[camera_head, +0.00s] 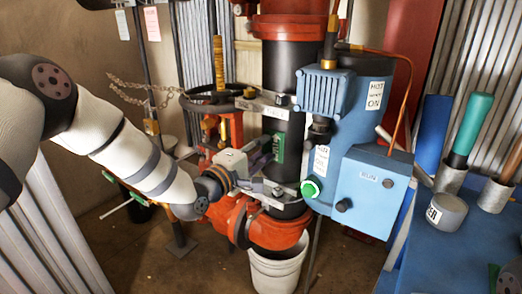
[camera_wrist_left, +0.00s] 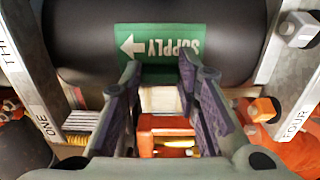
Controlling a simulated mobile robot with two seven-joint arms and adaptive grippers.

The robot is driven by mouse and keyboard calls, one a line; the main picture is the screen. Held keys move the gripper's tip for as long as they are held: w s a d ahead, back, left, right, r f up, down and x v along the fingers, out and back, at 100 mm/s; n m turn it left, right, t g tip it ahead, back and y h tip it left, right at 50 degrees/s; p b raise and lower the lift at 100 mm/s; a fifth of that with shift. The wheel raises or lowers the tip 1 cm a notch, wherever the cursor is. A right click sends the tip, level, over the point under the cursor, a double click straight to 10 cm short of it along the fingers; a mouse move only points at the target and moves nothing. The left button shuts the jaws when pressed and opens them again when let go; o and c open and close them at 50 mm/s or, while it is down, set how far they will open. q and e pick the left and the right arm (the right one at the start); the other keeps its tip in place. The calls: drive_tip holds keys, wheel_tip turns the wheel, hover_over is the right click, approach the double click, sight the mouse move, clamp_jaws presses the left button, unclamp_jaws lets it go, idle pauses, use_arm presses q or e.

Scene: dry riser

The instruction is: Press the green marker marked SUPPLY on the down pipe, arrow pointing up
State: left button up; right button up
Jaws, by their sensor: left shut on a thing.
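The green marker (camera_wrist_left: 160,47) lies against the black down pipe (camera_wrist_left: 80,40) in the left wrist view. Its white word SUPPLY reads upside down there, and its arrow points left along the pipe, toward the bracket labelled ONE (camera_wrist_left: 42,118). In the head view the marker (camera_head: 279,147) is a small upright green patch on the pipe (camera_head: 289,72). My left gripper (camera_wrist_left: 160,76) is shut on the marker, with its two fingers at the marker's lower edge. The fingers partly hide that edge. In the head view my left gripper (camera_head: 264,158) reaches the pipe from the left. My right gripper is not in view.
A bracket labelled FOUR (camera_wrist_left: 293,122) crosses the pipe on the other side. A blue pump (camera_head: 334,115) and control box (camera_head: 370,190) stand close right of the pipe. A red valve wheel stand (camera_head: 228,130) is behind my gripper. A white bucket (camera_head: 275,275) stands below.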

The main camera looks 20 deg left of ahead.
use_arm(q)
drive_tip(key=shift+r, duration=0.1)
drive_tip(key=o, duration=1)
drive_tip(key=shift+o, duration=0.2)
drive_tip(key=v, duration=1.2)
drive_tip(key=s+d+f+m+g+y+p, duration=0.1)
drive_tip(key=s+f+m+g, duration=0.3)
drive_tip(key=s+f, duration=0.55)
drive_tip(key=s+d+f+m+g+y+p, duration=0.15)
drive_tip(key=s+f+g, duration=0.45)
drive_tip(key=f, duration=0.6)
drive_tip(key=s+a+f+m+g+y, duration=0.1)
drive_tip(key=s+f+m+g, duration=0.1)
drive_tip(key=s, duration=0.8)
drive_tip(key=s+a+f+m+g+y, duration=0.1)
drive_tip(key=s+a+f+m+g, duration=0.1)
drive_tip(key=s, duration=0.8)
drive_tip(key=s+a+f+m+g+y, duration=0.1)
drive_tip(key=s+m+g, duration=0.3)
drive_tip(key=s, duration=0.6)
drive_tip(key=shift+s+a+f+g+y, duration=0.2)
drive_tip(key=shift+a+f+g+y, duration=0.15)
drive_tip(key=shift+a+f+g, duration=0.4)
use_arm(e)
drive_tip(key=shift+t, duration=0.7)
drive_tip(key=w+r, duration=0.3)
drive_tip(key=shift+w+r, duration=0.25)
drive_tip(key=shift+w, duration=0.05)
